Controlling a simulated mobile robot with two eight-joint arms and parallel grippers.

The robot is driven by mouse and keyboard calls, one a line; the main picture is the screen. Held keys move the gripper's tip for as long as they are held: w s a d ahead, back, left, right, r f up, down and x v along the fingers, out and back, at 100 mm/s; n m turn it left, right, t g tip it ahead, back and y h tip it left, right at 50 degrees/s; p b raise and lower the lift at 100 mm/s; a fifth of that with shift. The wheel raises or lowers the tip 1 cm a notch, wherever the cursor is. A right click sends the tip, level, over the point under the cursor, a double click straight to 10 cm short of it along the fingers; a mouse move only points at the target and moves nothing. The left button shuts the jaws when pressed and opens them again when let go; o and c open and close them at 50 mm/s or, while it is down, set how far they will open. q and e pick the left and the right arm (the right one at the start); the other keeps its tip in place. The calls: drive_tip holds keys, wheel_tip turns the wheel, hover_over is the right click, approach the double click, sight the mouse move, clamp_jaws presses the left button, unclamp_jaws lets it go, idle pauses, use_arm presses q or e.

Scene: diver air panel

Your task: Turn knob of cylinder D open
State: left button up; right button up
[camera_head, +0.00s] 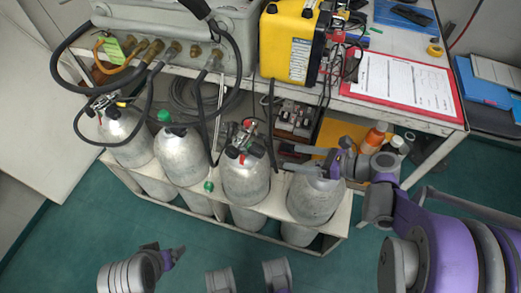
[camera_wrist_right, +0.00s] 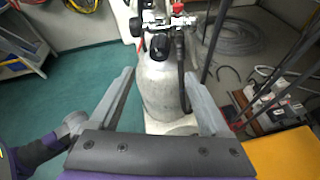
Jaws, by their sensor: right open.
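Several silver cylinders stand in a row in a low rack; I can read no letter marking cylinder D. My right gripper (camera_head: 284,158) is open, above the rightmost cylinder (camera_head: 315,200), whose top it hides in the head view. Its fingers point left towards the neighbouring cylinder (camera_head: 246,182), which has a valve with a red part (camera_head: 236,150). In the right wrist view a cylinder (camera_wrist_right: 160,88) stands beyond and between the fingers, with a black knob (camera_wrist_right: 159,46) and red-ended valve (camera_wrist_right: 178,8) on top. Contact is not visible. My left gripper (camera_head: 172,256) is low at bottom left, jaw state unclear.
The white rack (camera_head: 270,232) holds the cylinders. Black hoses (camera_head: 205,110) run down to them from the grey panel (camera_head: 180,22). Orange-capped bottles (camera_head: 375,135) stand behind the right gripper.

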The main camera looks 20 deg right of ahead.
sight(264, 153)
drive_tip(key=b+x, duration=0.2)
drive_tip(key=x, duration=1)
drive_tip(key=shift+s, duration=0.1)
drive_tip(key=shift+c, duration=0.2)
clamp_jaws()
